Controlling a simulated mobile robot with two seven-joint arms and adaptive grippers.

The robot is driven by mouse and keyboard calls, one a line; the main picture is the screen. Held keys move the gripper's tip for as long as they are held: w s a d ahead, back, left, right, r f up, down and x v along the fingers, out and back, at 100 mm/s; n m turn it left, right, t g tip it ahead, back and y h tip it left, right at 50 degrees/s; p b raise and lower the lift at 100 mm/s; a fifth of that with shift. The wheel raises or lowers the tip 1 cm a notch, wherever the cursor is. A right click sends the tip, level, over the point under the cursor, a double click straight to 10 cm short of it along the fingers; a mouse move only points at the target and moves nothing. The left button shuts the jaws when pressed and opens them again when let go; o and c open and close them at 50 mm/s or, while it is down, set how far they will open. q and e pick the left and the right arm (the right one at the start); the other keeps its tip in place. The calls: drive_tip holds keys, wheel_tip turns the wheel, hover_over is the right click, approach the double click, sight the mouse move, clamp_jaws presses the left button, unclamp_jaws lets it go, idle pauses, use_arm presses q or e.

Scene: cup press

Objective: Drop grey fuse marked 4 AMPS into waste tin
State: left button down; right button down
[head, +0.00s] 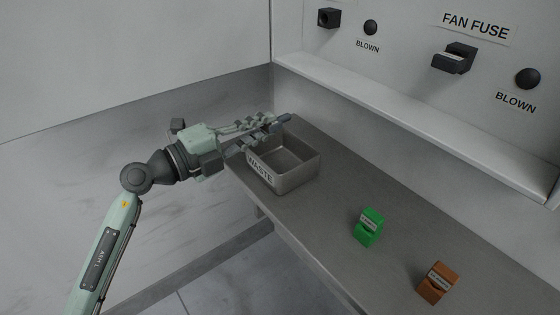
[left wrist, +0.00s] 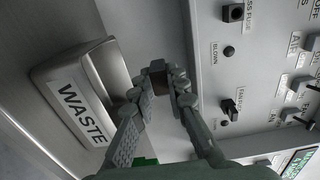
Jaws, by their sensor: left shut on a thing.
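My left gripper (head: 276,128) reaches in from the left, over the far left part of the waste tin. It is shut on a small dark thing, taken as the grey fuse (left wrist: 158,77), which shows between the fingertips in the left wrist view. Its marking cannot be read and most of it is hidden by the fingers. The waste tin (head: 298,181) is an open grey metal box with a WASTE label, standing on the bench. It also shows at the left of the left wrist view (left wrist: 60,72). My right gripper is not in view.
A green fuse (head: 368,228) and an orange-brown fuse (head: 437,283) stand on the grey bench (head: 330,226), to the right of the tin. A panel behind carries a FAN FUSE holder (head: 454,58) and BLOWN lamps above a white ledge (head: 420,120).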

use_arm(q)
drive_tip(key=c, duration=1.4)
unclamp_jaws()
drive_tip(key=shift+c, duration=0.2)
drive_tip(key=v, duration=1.2)
